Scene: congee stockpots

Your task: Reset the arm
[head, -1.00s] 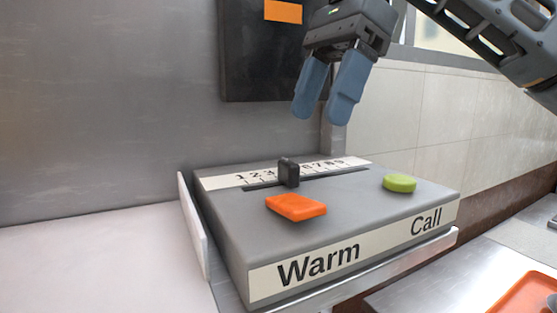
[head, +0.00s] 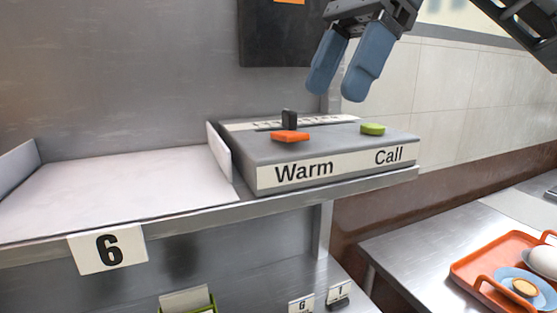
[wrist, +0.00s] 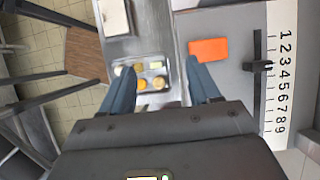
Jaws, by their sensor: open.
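My gripper (head: 338,82) is open and empty, raised above the grey control box (head: 330,152) in the head view. The box carries an orange button (head: 290,136) over the word Warm, a green button (head: 373,129) over the word Call, and a black slider (head: 289,118) on a numbered scale. In the wrist view my gripper's blue fingers (wrist: 162,92) are spread apart.
An orange tray (head: 475,269) with food is on the lower right counter (head: 410,245). A dark panel (head: 280,35) is on the wall behind.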

